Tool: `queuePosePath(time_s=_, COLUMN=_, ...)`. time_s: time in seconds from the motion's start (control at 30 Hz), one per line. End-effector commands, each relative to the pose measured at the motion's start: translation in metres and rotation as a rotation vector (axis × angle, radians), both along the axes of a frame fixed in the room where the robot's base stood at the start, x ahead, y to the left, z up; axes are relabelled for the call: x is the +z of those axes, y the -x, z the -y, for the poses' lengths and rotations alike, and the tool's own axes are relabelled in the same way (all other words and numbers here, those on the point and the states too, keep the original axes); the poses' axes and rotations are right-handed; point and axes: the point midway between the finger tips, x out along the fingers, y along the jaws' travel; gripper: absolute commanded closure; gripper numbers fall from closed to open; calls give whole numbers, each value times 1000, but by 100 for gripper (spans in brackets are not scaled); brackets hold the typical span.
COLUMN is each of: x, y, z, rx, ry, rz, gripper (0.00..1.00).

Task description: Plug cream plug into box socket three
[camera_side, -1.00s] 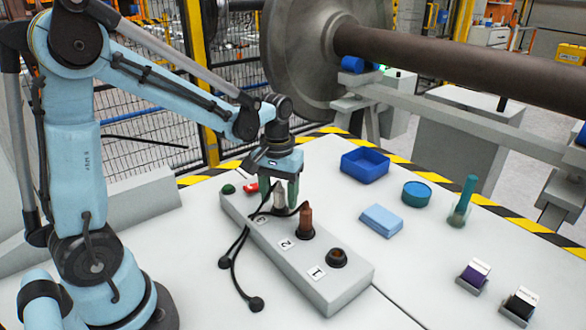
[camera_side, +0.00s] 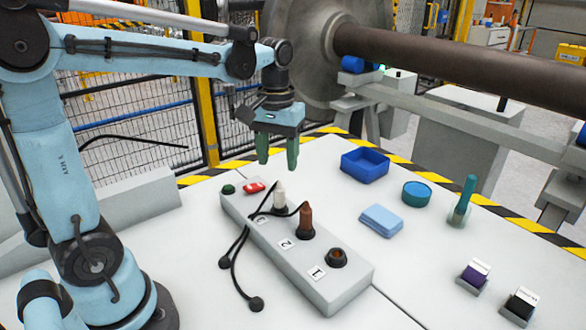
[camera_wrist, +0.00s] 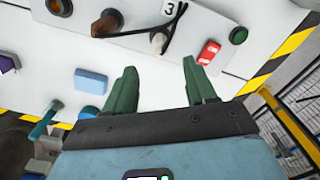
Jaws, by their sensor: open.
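The grey socket box (camera_side: 335,295) lies on the white table with sockets labelled 1, 2 and 3. The cream plug (camera_side: 279,197) stands upright in socket three, at the far end near the red switch; it also shows beside the "3" label in the wrist view (camera_wrist: 159,42). The brown plug (camera_side: 305,221) stands in socket two (camera_side: 304,235). Socket one (camera_side: 337,258) is empty. My gripper (camera_side: 277,168) is open and empty, raised above and apart from the cream plug. Its green fingers also show in the wrist view (camera_wrist: 160,90).
A red switch (camera_side: 254,187) and a green button (camera_side: 228,189) are on the box's far end. Black cables lie over the box's left side. A blue tray (camera_side: 365,175), teal round container (camera_side: 416,194) and light-blue block (camera_side: 381,220) stand to the right.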

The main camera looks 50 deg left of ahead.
Motion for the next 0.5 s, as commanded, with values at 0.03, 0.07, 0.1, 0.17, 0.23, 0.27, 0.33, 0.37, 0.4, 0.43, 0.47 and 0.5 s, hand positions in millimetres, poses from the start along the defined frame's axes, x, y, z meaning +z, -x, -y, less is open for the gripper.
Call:
queuePosePath(time_s=0.03, x=7, y=0, z=0, rx=0, ry=0, rz=0, gripper=44)
queuePosePath(time_s=0.07, x=10, y=0, z=0, rx=0, ry=0, rz=0, gripper=44)
queuePosePath(time_s=0.1, x=13, y=0, z=0, rx=0, ry=0, rz=0, gripper=44)
queuePosePath(time_s=0.17, x=18, y=0, z=0, rx=0, ry=0, rz=0, gripper=44)
queuePosePath(time_s=0.23, x=22, y=0, z=0, rx=0, ry=0, rz=0, gripper=44)
queuePosePath(time_s=0.27, x=22, y=0, z=0, rx=0, ry=0, rz=0, gripper=44)
queuePosePath(time_s=0.33, x=24, y=0, z=0, rx=0, ry=0, rz=0, gripper=44)
queuePosePath(time_s=0.37, x=24, y=0, z=0, rx=0, ry=0, rz=0, gripper=44)
queuePosePath(time_s=0.4, x=25, y=0, z=0, rx=0, ry=0, rz=0, gripper=44)
queuePosePath(time_s=0.43, x=25, y=0, z=0, rx=0, ry=0, rz=0, gripper=44)
queuePosePath(time_s=0.47, x=25, y=0, z=0, rx=0, ry=0, rz=0, gripper=44)
queuePosePath(time_s=0.5, x=25, y=0, z=0, rx=0, ry=0, rz=0, gripper=44)
